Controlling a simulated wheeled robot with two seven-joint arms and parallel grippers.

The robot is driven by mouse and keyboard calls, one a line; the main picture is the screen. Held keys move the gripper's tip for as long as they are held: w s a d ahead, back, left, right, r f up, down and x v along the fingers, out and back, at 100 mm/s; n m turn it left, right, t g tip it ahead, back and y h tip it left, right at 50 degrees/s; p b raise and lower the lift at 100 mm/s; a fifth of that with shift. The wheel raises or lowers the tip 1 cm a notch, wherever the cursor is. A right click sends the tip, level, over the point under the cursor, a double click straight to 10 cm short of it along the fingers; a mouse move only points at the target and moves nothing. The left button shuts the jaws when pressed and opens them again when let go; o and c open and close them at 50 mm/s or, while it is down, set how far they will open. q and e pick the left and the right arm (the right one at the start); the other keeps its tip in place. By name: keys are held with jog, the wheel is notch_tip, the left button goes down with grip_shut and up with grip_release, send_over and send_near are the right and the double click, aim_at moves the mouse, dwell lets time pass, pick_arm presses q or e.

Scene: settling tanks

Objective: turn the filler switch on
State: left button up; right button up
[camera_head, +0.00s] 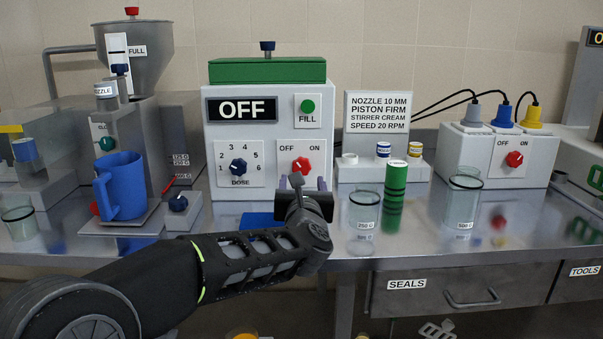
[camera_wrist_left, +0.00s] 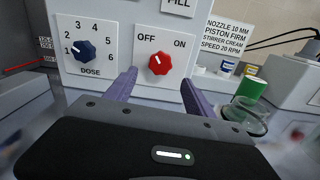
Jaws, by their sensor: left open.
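The filler (camera_head: 266,141) is a white box with a green top, and its black display reads OFF. Its red switch knob (camera_head: 301,165) sits on a plate marked OFF and ON; the knob's white mark points up and left, toward OFF. The red knob also shows in the left wrist view (camera_wrist_left: 159,64). My left gripper (camera_wrist_left: 156,90) is open in front of the knob, with one purple finger on each side of it and lower. It also shows in the head view (camera_head: 300,184). Whether the fingers touch the panel cannot be told. My right gripper is not in view.
A blue dose knob (camera_head: 239,167) is left of the switch, and a green FILL button (camera_head: 308,106) above. A glass beaker (camera_head: 363,214) and a green cylinder (camera_head: 395,190) stand close at right. A blue jug (camera_head: 120,187) stands at left. Another red OFF/ON knob (camera_head: 514,159) is on the right box.

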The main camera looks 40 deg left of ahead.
aim_at(301, 170)
pick_arm(q)
jog(key=x, duration=0.7)
jog(key=shift+w+a+p, duration=0.25)
jog(key=shift+w+p, duration=0.05)
jog(key=shift+c, duration=0.5)
grip_shut()
